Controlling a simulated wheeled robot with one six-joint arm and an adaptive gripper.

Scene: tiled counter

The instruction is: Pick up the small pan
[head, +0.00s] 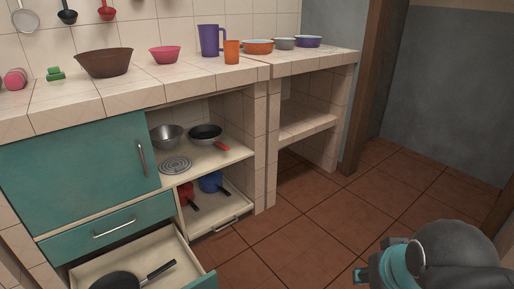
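A black pan with a black handle (119,280) lies in the open bottom drawer (189,262), cut off by the lower picture edge. Part of my arm, dark grey and teal, shows at the bottom right, well apart from both pans. My gripper's fingers are not seen.
A metal bowl (166,136) and a round coiled trivet (175,165) share the shelf. Red (186,191) and blue (210,181) pots sit in the low pull-out below. Bowls and cups line the tiled counter (185,78). The floor (320,215) at right is clear.

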